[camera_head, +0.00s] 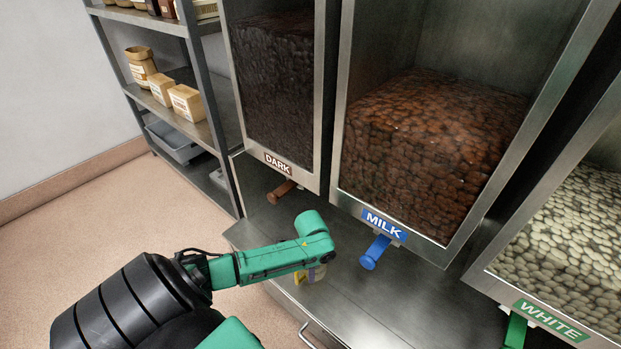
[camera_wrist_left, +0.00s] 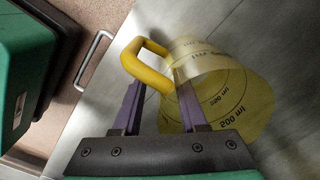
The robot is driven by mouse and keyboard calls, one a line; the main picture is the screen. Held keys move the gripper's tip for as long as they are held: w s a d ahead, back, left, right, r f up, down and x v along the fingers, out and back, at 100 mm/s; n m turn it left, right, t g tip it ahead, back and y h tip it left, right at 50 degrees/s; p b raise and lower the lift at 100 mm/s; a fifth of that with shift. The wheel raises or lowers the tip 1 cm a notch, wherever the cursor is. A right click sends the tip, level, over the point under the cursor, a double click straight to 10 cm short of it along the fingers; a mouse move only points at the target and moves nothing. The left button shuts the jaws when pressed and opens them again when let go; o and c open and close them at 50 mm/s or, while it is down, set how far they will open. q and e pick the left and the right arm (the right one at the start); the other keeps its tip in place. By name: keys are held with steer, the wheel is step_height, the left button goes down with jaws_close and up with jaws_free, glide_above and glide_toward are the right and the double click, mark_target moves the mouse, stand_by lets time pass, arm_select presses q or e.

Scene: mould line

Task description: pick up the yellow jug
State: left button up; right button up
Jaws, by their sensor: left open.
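The yellow jug (camera_wrist_left: 240,95) is see-through with dark measuring marks and a solid yellow handle (camera_wrist_left: 150,68). In the left wrist view it fills the centre right, its handle toward the upper left. My left gripper (camera_wrist_left: 158,85) is open, its two purple fingers reaching toward the handle, one on either side of it in the picture. Whether they touch it I cannot tell. In the head view my left arm's green end hides most of the jug (camera_head: 299,276), which shows as a small yellow patch on the steel counter. My right gripper is not in view.
The steel counter (camera_head: 350,300) carries dispensers marked DARK (camera_head: 277,164), MILK (camera_head: 384,225) and WHITE (camera_head: 550,320), with spouts overhanging it. A drawer handle (camera_head: 312,335) sits on the counter's front. A shelf rack (camera_head: 200,130) with boxes stands at the back left.

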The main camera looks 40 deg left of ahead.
arm_select(q)
steer(key=shift+f, duration=0.15)
jaws_close()
stand_by(1.4)
